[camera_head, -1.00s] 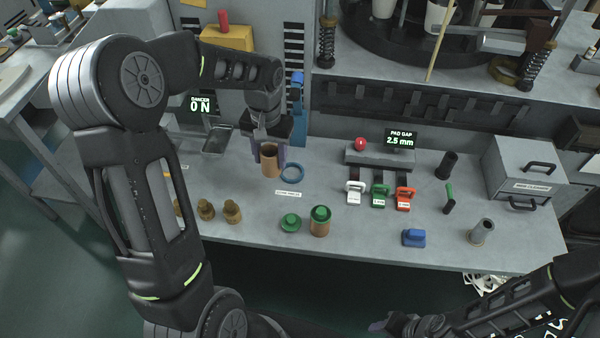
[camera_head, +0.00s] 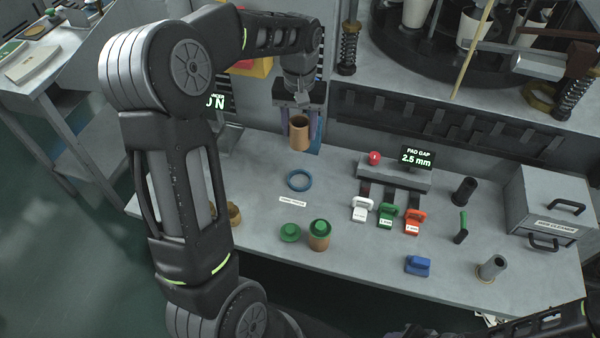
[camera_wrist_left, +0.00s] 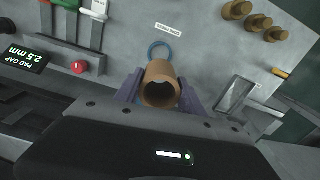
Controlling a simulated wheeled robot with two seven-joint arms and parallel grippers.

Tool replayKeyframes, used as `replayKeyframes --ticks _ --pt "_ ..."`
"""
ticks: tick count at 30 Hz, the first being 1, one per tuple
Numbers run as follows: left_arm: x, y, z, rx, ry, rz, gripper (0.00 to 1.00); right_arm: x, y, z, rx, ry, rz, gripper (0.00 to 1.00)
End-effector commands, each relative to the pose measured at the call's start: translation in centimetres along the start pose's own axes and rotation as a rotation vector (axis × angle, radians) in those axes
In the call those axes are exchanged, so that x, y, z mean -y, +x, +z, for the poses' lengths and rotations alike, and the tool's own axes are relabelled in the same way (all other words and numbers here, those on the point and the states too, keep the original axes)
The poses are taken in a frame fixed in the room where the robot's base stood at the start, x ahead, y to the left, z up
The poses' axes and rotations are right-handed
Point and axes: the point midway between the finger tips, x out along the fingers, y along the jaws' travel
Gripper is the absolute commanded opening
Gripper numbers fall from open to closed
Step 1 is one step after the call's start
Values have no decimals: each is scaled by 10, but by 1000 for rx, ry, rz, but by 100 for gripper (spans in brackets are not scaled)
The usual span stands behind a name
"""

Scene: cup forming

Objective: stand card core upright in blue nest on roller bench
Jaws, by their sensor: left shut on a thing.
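The card core (camera_head: 299,134) is a short brown tube, held upright between the fingers of my left gripper (camera_head: 308,134). In the left wrist view the core (camera_wrist_left: 159,94) shows its open end between the two purple-grey fingers (camera_wrist_left: 160,92). The blue nest (camera_head: 299,180) is a ring lying on the bench (camera_head: 262,206), in front of the core in the head view. It also shows in the left wrist view (camera_wrist_left: 160,47), partly hidden behind the core. The core is raised and apart from the ring.
A green-topped brown cylinder (camera_head: 319,235) and a green disc piece (camera_head: 290,232) stand in front of the ring. White, green and red handled blocks (camera_head: 388,215) are to the right, below the pad gap display (camera_head: 417,158). Bench around the ring is clear.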

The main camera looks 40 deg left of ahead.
Motion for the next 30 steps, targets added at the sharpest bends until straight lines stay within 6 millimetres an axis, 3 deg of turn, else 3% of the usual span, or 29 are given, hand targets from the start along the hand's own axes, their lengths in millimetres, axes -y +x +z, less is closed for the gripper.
replayKeyframes --ticks 12,16,26,30 --pt "0 104 2 7 0 -1 7 4 -13 2 4 3 4 36" --pt "0 118 1 3 0 -1 7 4 -14 2 4 4 5 36" --pt "0 121 0 1 0 -1 7 4 -13 2 5 4 5 36" --pt "0 133 2 5 0 -1 7 5 -16 2 5 4 6 36"
